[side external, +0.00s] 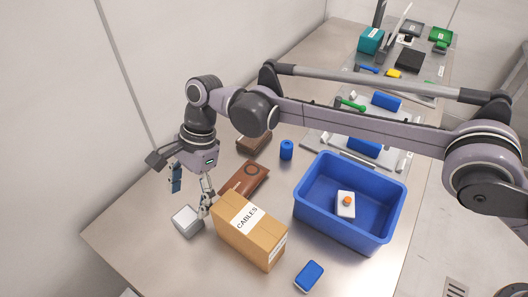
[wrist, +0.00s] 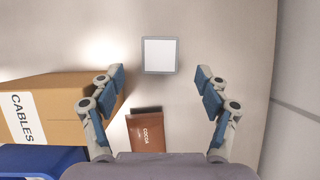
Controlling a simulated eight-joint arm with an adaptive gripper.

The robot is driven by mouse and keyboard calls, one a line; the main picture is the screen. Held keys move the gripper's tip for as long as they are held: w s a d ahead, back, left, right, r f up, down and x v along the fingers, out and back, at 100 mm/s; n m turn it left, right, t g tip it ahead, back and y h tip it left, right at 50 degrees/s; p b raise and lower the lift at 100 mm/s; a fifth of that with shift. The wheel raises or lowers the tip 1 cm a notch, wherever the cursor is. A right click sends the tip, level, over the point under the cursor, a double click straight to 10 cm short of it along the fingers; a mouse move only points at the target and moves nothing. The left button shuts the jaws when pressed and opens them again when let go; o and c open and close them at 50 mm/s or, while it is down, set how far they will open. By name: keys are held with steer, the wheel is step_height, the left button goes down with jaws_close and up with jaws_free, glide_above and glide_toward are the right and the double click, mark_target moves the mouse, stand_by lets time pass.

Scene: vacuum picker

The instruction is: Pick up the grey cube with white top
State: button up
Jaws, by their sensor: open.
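The grey cube with a white top (side external: 187,221) rests on the table to the left of the cardboard box in the side view. In the wrist view its white top (wrist: 160,55) shows above the gap between my fingers. My gripper (side external: 192,190) is open and empty, above the table close to the cube. In the wrist view, the fingers of my gripper (wrist: 163,93) are spread wide apart, with the cube beyond their tips. Nothing hides the cube's top.
A cardboard box marked CABLES (side external: 249,231) stands right beside the cube and gripper. A brown COCOA packet (wrist: 146,129) lies between the fingers in the wrist view. A blue bin (side external: 322,212) holds a white item. A blue block (side external: 309,276) lies in front. The table left of the cube is clear.

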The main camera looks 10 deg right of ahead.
mark_target(187, 217)
steer(key=shift+x, duration=3.35)
steer(key=shift+c, duration=0.3)
steer(key=c, duration=1.2)
